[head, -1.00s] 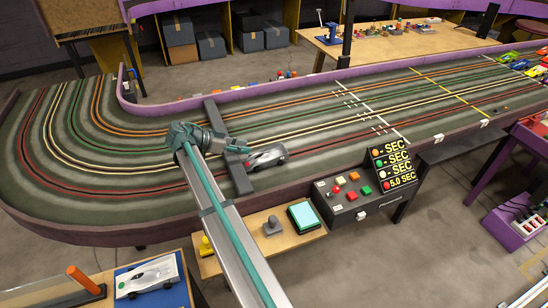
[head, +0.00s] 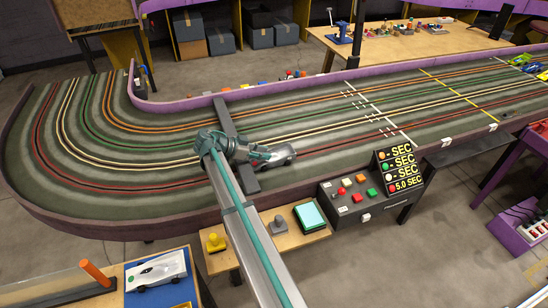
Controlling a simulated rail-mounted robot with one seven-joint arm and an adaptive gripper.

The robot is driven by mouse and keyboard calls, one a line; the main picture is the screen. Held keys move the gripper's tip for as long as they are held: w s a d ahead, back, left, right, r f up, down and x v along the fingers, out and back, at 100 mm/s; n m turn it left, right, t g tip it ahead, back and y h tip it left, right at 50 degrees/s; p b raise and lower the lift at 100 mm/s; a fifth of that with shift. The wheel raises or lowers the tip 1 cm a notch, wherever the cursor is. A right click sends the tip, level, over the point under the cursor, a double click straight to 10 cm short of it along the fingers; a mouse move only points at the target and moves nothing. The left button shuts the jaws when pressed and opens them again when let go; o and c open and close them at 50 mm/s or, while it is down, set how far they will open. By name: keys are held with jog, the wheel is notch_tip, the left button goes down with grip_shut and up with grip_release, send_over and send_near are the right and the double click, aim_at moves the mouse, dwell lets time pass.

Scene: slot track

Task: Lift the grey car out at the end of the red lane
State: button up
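The grey car (head: 284,154) sits on the track by the red lane, just right of the dark bar (head: 225,118) that crosses the lanes. My gripper (head: 264,156) reaches over the bar from the left, with its fingers at the car's left end and hiding that part of it. I cannot tell whether the fingers touch the car or how far apart they are. The red lane (head: 330,164) runs along the track's near side.
The purple-edged track wall (head: 310,83) runs behind the lanes. A timer box with coloured buttons (head: 357,200) stands in front of the track. Another pale car (head: 157,270) lies on a blue mat at lower left.

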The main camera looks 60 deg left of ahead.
jog(key=shift+x, duration=1.05)
jog(key=shift+c, duration=0.3)
grip_shut()
jog(key=shift+r, duration=0.15)
